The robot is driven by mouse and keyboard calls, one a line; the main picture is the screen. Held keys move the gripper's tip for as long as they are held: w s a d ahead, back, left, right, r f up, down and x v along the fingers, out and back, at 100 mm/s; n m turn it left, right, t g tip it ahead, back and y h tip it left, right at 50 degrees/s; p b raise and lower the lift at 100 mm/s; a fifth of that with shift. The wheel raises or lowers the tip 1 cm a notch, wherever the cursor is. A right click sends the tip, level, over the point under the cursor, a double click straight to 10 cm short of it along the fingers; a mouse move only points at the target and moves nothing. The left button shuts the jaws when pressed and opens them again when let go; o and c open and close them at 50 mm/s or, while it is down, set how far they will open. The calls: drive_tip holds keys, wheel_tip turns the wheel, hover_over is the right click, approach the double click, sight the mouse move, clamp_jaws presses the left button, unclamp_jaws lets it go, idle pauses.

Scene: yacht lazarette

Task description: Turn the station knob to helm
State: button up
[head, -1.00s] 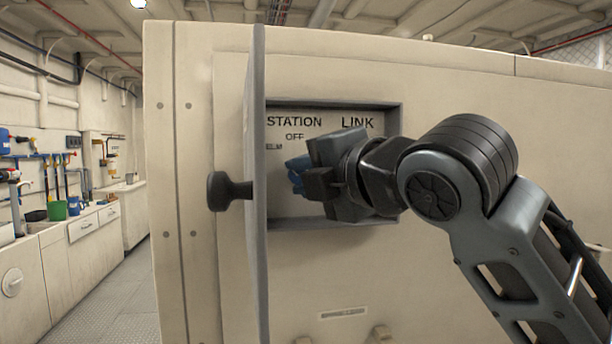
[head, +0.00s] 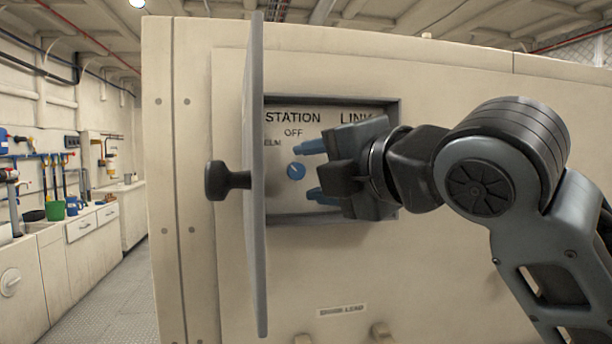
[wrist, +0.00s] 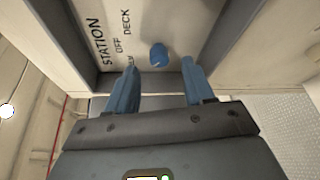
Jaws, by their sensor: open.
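The station knob (head: 296,171) is a small round blue knob on the recessed panel (head: 284,205), below the words STATION and OFF. A pale pointer mark on it slants up and left, towards the partly hidden HELM label (head: 272,142). The knob also shows in the wrist view (wrist: 159,54), with its mark on the lower left side. My gripper (head: 312,170) is open, its blue fingers apart and just right of the knob, not around it. In the wrist view my gripper (wrist: 160,80) has the knob beyond and between its fingertips.
An open panel door (head: 254,180) with a black handle (head: 226,181) stands out at the left of the recess. The LINK label (head: 357,118) is partly covered by my gripper. The recess has a raised grey frame. A workbench (head: 60,250) stands far left.

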drive_tip(key=shift+b+v, duration=0.35)
drive_tip(key=shift+v, duration=1.9)
drive_tip(key=shift+f, duration=0.15)
drive_tip(key=s+d+f+m+t+h, duration=0.2)
drive_tip(key=s+d+f+m, duration=0.1)
drive_tip(key=f+m, duration=0.55)
drive_tip(key=s+d+f+m+t+h, duration=0.1)
drive_tip(key=s+d+f+m+h, duration=0.2)
drive_tip(key=f+m, duration=0.55)
drive_tip(key=s+d+f+m+t+h, duration=0.15)
drive_tip(key=s+d+f+m, duration=0.35)
drive_tip(key=f, duration=0.6)
drive_tip(key=s+d+f+m+g+h, duration=0.1)
drive_tip(key=s+d+f+m+h, duration=0.15)
drive_tip(key=s+f, duration=0.35)
drive_tip(key=s+d+f+m+h, duration=0.1)
drive_tip(key=s+d+f+m, duration=0.2)
drive_tip(key=s, duration=0.5)
drive_tip(key=s+d+f+g, duration=0.1)
drive_tip(key=s+d, duration=0.1)
drive_tip(key=s, duration=0.5)
drive_tip(key=s+d+f+g, duration=0.1)
drive_tip(key=s, duration=0.7)
drive_tip(key=shift+s+d+m, duration=0.2)
drive_tip(key=shift+d+m, duration=0.2)
drive_tip(key=shift+m, duration=0.05)
